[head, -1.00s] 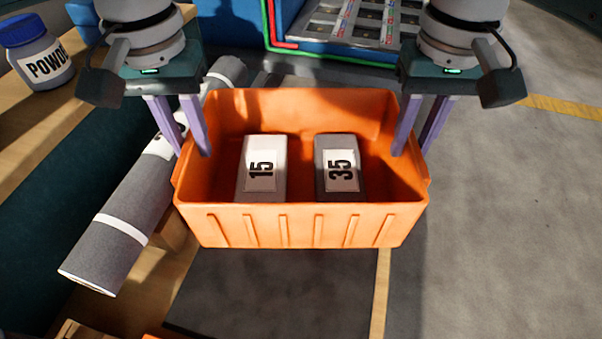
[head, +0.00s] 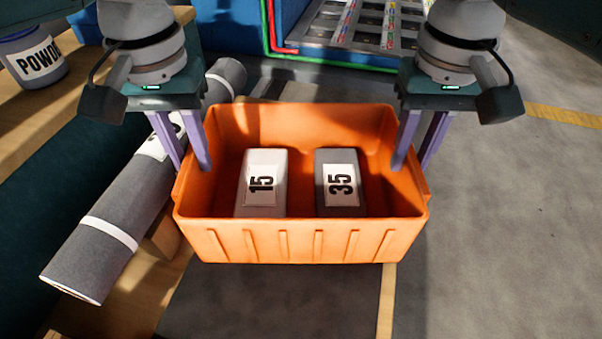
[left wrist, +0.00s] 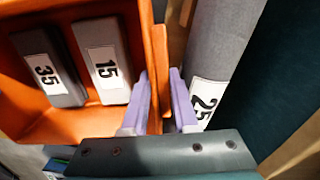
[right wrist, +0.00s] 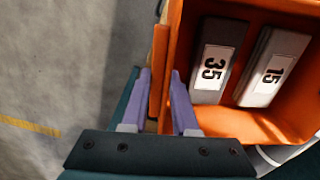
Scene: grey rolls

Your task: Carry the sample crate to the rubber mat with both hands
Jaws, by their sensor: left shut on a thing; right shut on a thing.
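The orange sample crate (head: 300,245) is upright and level in the head view. It holds a white block marked 15 (head: 262,183) and a grey block marked 35 (head: 341,183), side by side. My left gripper (head: 194,165) is shut on the crate's left wall, one finger inside and one outside; the left wrist view shows this (left wrist: 160,75). My right gripper (head: 411,165) is shut on the right wall the same way, also in the right wrist view (right wrist: 161,75). A dark flat surface (head: 270,305) shows below the crate; I cannot tell whether it is the rubber mat.
A grey roll (head: 130,205) with white bands lies close along the crate's left side. A powder bottle (head: 35,60) stands on a wooden surface at the upper left. A blue box (head: 290,60) with a metal rack is behind. Grey floor (head: 500,220) is open at right.

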